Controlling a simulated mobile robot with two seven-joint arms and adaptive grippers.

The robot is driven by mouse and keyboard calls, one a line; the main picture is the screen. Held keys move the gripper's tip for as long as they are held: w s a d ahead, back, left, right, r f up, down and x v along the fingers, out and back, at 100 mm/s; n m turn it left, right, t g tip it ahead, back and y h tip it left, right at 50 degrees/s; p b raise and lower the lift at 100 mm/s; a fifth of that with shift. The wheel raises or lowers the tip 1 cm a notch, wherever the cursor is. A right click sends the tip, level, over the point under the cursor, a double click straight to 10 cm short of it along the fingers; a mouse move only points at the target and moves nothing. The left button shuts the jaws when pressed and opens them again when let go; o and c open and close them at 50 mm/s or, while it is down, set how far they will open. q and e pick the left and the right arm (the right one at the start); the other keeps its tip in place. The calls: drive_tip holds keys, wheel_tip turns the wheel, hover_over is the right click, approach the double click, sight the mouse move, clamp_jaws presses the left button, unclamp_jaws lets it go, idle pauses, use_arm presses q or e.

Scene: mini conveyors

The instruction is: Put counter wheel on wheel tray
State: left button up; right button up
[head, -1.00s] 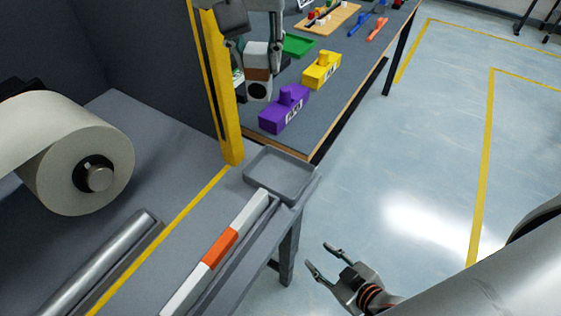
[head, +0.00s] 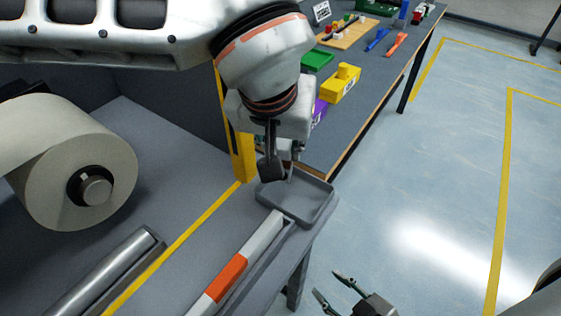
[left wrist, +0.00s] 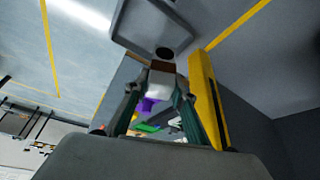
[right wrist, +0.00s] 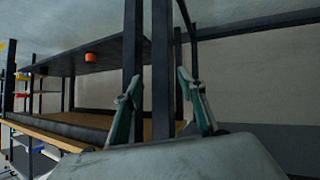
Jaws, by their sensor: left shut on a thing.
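The counter wheel appears as a white and brown block with a dark round end (left wrist: 162,70) in the left wrist view. My left gripper (left wrist: 157,88) is shut on it. In the head view my left gripper (head: 275,165) points down over the back left part of the grey wheel tray (head: 308,200), and it mostly hides the wheel. The tray also shows in the left wrist view (left wrist: 147,22), beyond the wheel; I cannot tell if they touch. My right gripper (head: 332,287) is open and empty over the floor; its spread fingers also show in the right wrist view (right wrist: 160,90).
A white and orange bar (head: 232,268) runs up to the tray's front. A large white roll (head: 65,165) and a metal roller (head: 105,275) are at left. A yellow post (head: 243,158) stands behind the tray. A yellow block (head: 340,87) and a partly hidden purple block sit on the far table.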

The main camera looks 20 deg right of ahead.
use_arm(q)
wheel_tip(320, 180, down, 4)
drive_tip(key=shift+r+b, duration=0.1)
drive_tip(key=shift+b, duration=0.2)
drive_tip(key=shift+w+f, duration=0.1)
drive_tip(key=shift+f, duration=0.2)
drive_tip(key=shift+r, duration=0.1)
drive_tip(key=o, duration=1.2)
drive_tip(key=shift+c, duration=0.2)
